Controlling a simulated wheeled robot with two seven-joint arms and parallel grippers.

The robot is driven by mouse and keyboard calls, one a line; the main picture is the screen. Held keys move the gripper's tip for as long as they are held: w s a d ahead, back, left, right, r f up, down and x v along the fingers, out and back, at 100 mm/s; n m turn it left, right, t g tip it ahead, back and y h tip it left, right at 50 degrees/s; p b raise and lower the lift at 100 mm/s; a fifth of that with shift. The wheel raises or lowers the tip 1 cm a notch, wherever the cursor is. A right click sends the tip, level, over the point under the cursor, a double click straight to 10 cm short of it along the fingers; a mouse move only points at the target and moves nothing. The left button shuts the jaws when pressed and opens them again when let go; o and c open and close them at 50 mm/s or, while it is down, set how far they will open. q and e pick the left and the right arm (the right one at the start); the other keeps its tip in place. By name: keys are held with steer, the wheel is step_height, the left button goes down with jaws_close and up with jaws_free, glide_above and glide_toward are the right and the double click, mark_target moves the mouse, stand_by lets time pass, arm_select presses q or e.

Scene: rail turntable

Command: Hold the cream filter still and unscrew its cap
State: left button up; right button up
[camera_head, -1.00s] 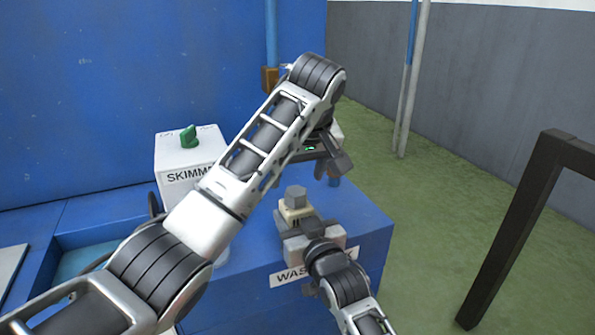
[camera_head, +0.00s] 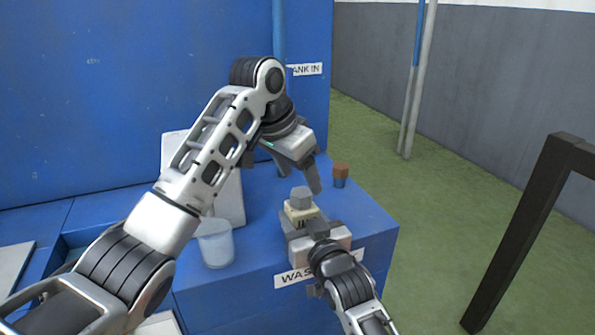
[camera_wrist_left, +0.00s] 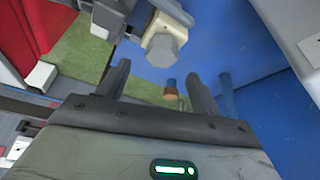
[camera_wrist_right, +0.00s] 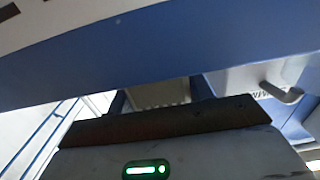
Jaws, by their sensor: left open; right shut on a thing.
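The cream filter (camera_head: 302,211) stands upright on the blue bench, with a grey hexagonal cap (camera_head: 300,195) on top. My right gripper (camera_head: 312,234) is shut on the filter's body from the near side; the ribbed body also shows between its fingers in the right wrist view (camera_wrist_right: 158,94). My left gripper (camera_head: 299,174) is open and empty, just above and behind the cap, with its fingers pointing down. In the left wrist view the cap (camera_wrist_left: 163,50) lies beyond the open fingers, apart from them, with the cream body (camera_wrist_left: 177,17) behind it.
A translucent white cup (camera_head: 215,246) stands on the bench (camera_head: 365,222) left of the filter. A white box (camera_head: 232,200) is partly hidden behind my left arm. A brown-topped blue stub (camera_head: 340,171) stands right of the left gripper. A dark frame (camera_head: 520,225) stands at right.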

mark_target(300, 193)
arm_select(q)
steer(key=m+g, duration=0.1)
steer(key=m, duration=0.3)
steer(key=shift+w+a+h, duration=0.1)
steer(key=shift+w+h, duration=0.05)
steer(key=shift+h, duration=0.25)
steer(key=shift+f, duration=0.1)
steer(key=shift+f, duration=1.9)
steer(key=shift+c, duration=0.3)
steer(key=c, duration=1.2)
steer(key=n, duration=0.3)
steer(key=n+t+y, duration=0.1)
steer(key=n, duration=0.2)
steer(key=shift+s+t, duration=0.2)
steer(key=shift+t, duration=0.1)
steer(key=shift+d, duration=0.2)
